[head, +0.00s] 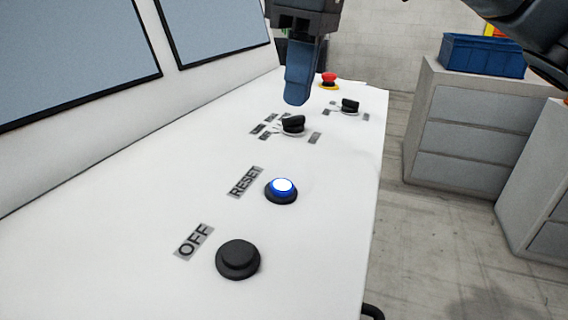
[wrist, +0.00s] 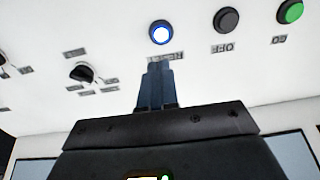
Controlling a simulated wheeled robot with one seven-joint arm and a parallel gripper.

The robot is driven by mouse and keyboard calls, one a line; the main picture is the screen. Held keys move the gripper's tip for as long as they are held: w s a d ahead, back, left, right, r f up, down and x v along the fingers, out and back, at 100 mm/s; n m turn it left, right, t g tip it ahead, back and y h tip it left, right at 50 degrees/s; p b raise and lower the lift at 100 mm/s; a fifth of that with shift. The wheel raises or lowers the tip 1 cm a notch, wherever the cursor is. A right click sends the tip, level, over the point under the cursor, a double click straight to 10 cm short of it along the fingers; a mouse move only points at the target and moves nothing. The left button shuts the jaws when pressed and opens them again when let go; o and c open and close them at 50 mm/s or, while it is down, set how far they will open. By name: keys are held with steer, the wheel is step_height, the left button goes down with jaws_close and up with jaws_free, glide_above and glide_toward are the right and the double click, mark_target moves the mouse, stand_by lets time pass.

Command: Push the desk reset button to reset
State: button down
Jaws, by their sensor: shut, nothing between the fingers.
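The reset button (head: 282,187) is a round button with a lit white top and blue ring in a black collar. It sits on the white desk panel (head: 330,235) beside a RESET label (head: 245,181). In the wrist view the reset button (wrist: 160,33) is just beyond the fingertips, apart from them in the picture. My gripper (head: 296,98) has blue fingers pointing down, above the panel and farther back than the button in the head view. In the wrist view my gripper (wrist: 157,68) is shut and empty, its tips near the RESET label.
A black OFF button (head: 238,257) is nearer than the reset button. Black rotary knobs (head: 293,124) and a red emergency stop (head: 328,79) are farther back. A green button (wrist: 290,12) shows in the wrist view. Screens (head: 80,55) rise at left; a drawer cabinet (head: 465,135) stands at right.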

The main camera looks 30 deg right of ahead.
mark_target(282, 183)
steer(key=f, duration=0.7)
steer(key=w+a+f, duration=0.1)
steer(key=f, duration=0.3)
steer(key=shift+w+a+f, duration=0.1)
steer(key=shift+f, duration=0.45)
